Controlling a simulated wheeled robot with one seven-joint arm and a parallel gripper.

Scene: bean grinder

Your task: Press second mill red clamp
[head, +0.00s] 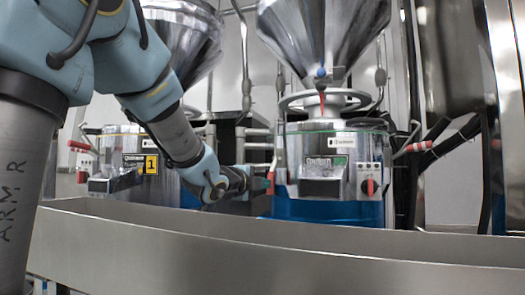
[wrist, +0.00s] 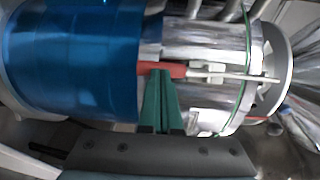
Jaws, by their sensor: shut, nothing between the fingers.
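The second mill (head: 335,150) stands right of centre in the head view, with a metal body over a blue base (head: 330,211). Its near-left red clamp (head: 271,183) shows at my fingertips. In the wrist view the mill lies sideways, and the red clamp handle (wrist: 175,69) with its metal rod crosses the body beside the blue base (wrist: 75,55). My gripper (head: 259,184) is shut and empty, its green fingers (wrist: 156,78) together. The fingertips overlap the red handle in the wrist view; whether they touch or press it I cannot tell.
The first mill (head: 125,165), marked 1, stands at the left behind my arm. Another red clamp (head: 418,147) sticks out at the second mill's right. A long metal trough wall (head: 250,248) runs across the front. A red knob (head: 369,187) is on the second mill's front.

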